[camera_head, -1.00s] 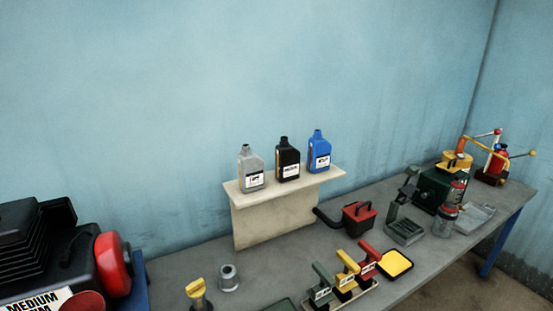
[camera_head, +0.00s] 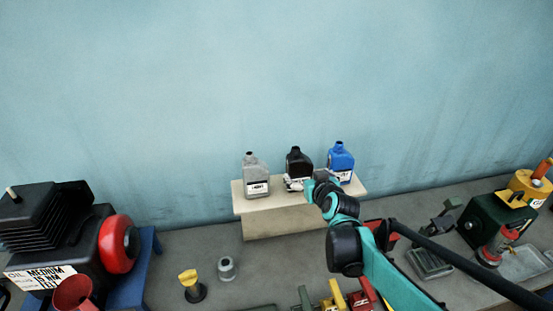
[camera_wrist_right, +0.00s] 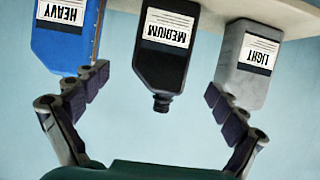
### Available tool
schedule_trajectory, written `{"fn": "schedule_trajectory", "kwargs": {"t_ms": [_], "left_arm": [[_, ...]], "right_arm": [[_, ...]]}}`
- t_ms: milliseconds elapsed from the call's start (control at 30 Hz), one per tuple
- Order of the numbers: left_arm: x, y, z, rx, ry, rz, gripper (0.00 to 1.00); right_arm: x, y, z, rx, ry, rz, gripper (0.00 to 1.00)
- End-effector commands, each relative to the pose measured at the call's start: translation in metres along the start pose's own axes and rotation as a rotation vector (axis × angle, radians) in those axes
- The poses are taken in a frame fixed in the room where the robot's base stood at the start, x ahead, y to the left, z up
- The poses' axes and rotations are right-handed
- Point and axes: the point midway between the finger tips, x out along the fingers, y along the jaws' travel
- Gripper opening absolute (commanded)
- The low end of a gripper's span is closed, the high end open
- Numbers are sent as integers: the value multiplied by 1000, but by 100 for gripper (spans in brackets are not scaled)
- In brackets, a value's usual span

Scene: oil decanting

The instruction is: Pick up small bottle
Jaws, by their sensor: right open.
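Three bottles stand upright on a cream shelf (camera_head: 290,228): a grey one (camera_head: 255,171) on the left, a black one (camera_head: 298,162) in the middle, and a blue one (camera_head: 340,158) on the right. My right gripper (camera_head: 308,184) is in front of the black bottle and partly hides it. The right wrist view shows them upside down: blue HEAVY (camera_wrist_right: 62,40), black MEDIUM (camera_wrist_right: 163,60), grey LIGHT (camera_wrist_right: 247,65). My right gripper (camera_wrist_right: 157,82) is open and empty there, its fingers spread on either side of the black bottle. My left gripper is not in view.
A black machine with a red round part (camera_head: 118,244) stands at the left. A yellow-topped object (camera_head: 190,285) and a small grey cylinder (camera_head: 227,268) stand on the grey bench. Green, yellow and red handled items (camera_head: 335,297) sit at the front. A green box (camera_head: 493,222) is at the right.

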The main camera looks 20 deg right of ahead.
Motion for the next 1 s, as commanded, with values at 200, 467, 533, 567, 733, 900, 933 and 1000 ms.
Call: {"fn": "schedule_trajectory", "kwargs": {"t_ms": [200,467,533,567,733,900,933,1000], "left_arm": [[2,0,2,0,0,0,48],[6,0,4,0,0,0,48],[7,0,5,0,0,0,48],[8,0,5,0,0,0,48],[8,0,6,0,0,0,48],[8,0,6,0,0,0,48],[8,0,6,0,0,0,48],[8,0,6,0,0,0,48]], "right_arm": [[19,4,-2,2,7,5,97],[50,3,-3,2,6,5,97],[62,3,-4,1,6,4,97],[66,3,-4,1,6,5,97],[79,3,-4,2,6,5,97],[79,3,-4,2,6,5,97],[79,3,-4,2,6,5,97],[79,3,-4,2,6,5,83]]}}
